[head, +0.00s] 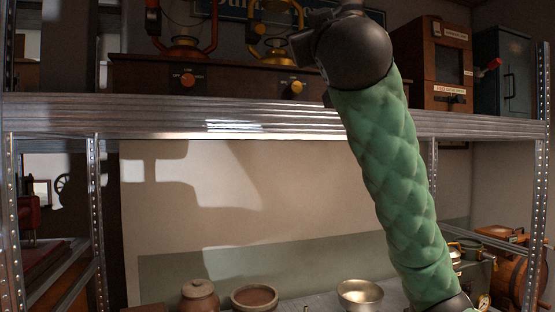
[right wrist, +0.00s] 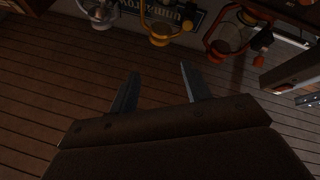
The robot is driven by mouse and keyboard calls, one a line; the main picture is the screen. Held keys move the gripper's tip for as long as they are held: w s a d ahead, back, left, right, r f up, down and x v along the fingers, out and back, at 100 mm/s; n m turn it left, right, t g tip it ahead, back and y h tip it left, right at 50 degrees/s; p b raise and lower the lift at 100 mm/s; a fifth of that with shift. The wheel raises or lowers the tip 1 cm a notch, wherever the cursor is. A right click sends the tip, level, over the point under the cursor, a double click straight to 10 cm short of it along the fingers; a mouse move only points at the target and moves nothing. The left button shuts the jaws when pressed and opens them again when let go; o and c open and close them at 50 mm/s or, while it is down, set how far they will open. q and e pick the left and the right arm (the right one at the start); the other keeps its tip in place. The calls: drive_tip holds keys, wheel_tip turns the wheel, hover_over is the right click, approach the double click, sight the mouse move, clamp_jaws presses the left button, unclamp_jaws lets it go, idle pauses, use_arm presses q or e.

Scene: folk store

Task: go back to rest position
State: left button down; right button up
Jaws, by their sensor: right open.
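My right arm (head: 395,190), in a green quilted sleeve, rises across the right half of the head view up to its dark wrist (head: 352,52) in front of the upper shelf. In the head view the fingers are not clearly visible. In the right wrist view my right gripper (right wrist: 159,88) shows two dark fingers wide apart with nothing between them; it is open and empty. My left gripper and arm are not in view.
The metal upper shelf (head: 235,121) carries an orange lantern (head: 185,45), a yellow lantern (head: 272,45) and a wooden cabinet (head: 430,65), close to my right wrist. Below stand a lidded pot (head: 199,298), a brown bowl (head: 254,299) and a metal bowl (head: 360,295).

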drive_tip(key=w+d+f+m+g+h, duration=0.1)
drive_tip(key=w+d+f+g, duration=0.15)
drive_tip(key=f, duration=1.25)
drive_tip(key=w+d+f+g, duration=0.2)
drive_tip(key=w+f+g, duration=0.1)
drive_tip(key=f, duration=1.2)
drive_tip(key=w+d+f+m+g+h, duration=0.1)
drive_tip(key=w+d+f+g, duration=0.15)
drive_tip(key=f, duration=1.35)
drive_tip(key=s+f+g, duration=0.3)
drive_tip(key=f, duration=1.2)
drive_tip(key=s+d+f+g, duration=0.1)
drive_tip(key=s+f+g, duration=0.1)
drive_tip(key=s+f, duration=0.5)
drive_tip(key=s+f+m+g, duration=0.1)
drive_tip(key=s+f+g, duration=0.15)
drive_tip(key=f, duration=0.75)
drive_tip(key=s+d+f+g, duration=0.1)
drive_tip(key=s+f, duration=0.4)
drive_tip(key=f, duration=0.4)
drive_tip(key=s+f+g, duration=0.2)
drive_tip(key=s+f, duration=0.6)
drive_tip(key=s, duration=0.3)
drive_tip(key=s+f+m+g, duration=0.1)
drive_tip(key=s+f+g, duration=0.2)
drive_tip(key=s+f, duration=0.5)
drive_tip(key=s, duration=0.3)
drive_tip(key=shift+s+f, duration=0.15)
drive_tip(key=shift+s, duration=0.1)
drive_tip(key=shift+g, duration=0.25)
